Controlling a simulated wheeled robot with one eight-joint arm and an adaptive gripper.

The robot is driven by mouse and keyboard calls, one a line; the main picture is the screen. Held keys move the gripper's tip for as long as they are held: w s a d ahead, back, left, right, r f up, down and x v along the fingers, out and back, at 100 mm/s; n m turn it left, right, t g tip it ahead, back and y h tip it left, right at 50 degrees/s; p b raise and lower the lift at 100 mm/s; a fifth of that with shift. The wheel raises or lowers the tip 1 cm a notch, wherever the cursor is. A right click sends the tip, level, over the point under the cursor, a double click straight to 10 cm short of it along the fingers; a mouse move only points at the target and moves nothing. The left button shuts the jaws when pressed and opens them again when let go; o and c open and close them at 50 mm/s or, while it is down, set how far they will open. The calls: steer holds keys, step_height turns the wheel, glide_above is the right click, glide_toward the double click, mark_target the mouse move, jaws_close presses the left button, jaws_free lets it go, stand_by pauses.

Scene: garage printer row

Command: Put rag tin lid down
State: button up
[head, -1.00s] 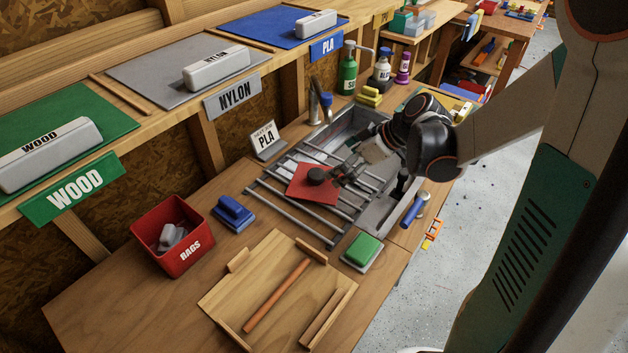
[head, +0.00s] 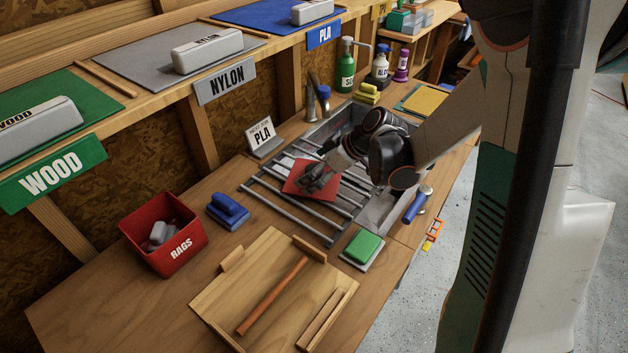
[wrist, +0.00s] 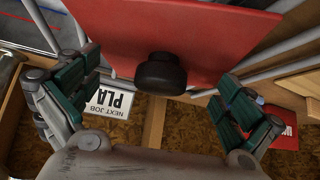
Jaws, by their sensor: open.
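The rag tin lid (head: 296,183), a flat red square with a dark round knob (wrist: 160,73), lies on the metal bar rack (head: 288,214). My gripper (head: 318,180) is open over the lid and hides the knob in the head view. In the wrist view the knob sits between the two spread green-padded fingers, with a clear gap on each side and no contact. The red rag tin (head: 150,258), marked RAGS, stands lidless at the left of the bench with grey rags inside. Its edge also shows in the wrist view (wrist: 281,128).
A blue-handled block (head: 228,211) stands between tin and rack. A green-topped block (head: 362,246) sits at the rack's front corner. A wooden board (head: 235,290) carries a stick. A PLA sign (head: 262,137) stands behind the rack.

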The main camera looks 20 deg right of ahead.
steer(key=shift+r, duration=0.1)
steer(key=c, duration=0.8)
steer(key=shift+s, duration=0.2)
steer(key=c, duration=0.4)
steer(key=shift+c, duration=0.7)
